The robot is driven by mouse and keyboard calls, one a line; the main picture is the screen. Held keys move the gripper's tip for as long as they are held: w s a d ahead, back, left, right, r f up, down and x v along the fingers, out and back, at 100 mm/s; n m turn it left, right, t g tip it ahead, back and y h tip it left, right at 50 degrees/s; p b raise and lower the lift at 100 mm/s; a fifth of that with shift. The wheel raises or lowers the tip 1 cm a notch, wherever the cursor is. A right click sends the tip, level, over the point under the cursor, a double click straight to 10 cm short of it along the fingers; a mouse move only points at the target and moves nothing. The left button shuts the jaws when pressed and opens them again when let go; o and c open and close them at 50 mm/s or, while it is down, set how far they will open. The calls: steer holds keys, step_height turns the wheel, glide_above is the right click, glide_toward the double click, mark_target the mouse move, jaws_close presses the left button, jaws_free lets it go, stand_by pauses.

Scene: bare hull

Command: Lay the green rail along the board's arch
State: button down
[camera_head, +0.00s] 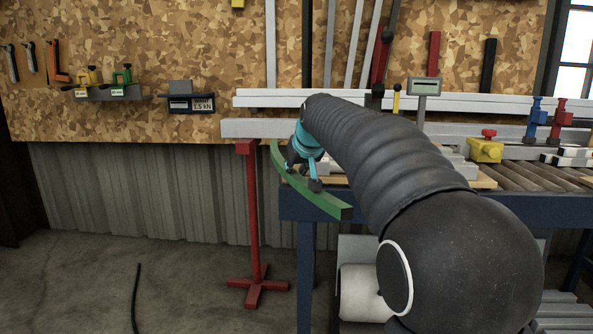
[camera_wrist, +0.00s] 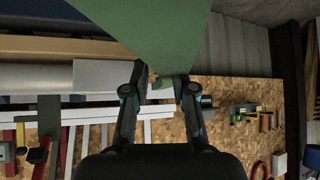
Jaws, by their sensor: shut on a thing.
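The green rail (camera_head: 331,204) is a long, slightly curved bar, held at the left end of the blue bench and slanting down to the right. It fills the top middle of the wrist view (camera_wrist: 155,35), close to the camera. My gripper (camera_head: 302,174) is shut on the rail near its middle; its two fingers also show in the wrist view (camera_wrist: 158,88) at the rail's near edge. A pale wooden board (camera_head: 484,181) lies on the bench behind my arm. Most of it is hidden, and I cannot make out its arch.
A red stand (camera_head: 252,215) is on the floor left of the blue bench (camera_head: 310,212). A grey beam (camera_head: 258,128) runs behind the gripper. A yellow clamp (camera_head: 485,150) and a roller conveyor (camera_head: 545,176) are on the right. The floor at left is mostly clear.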

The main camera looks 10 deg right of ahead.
steer(key=shift+f, duration=0.1)
steer(key=c, duration=0.9)
jaws_free()
steer(key=shift+c, duration=0.2)
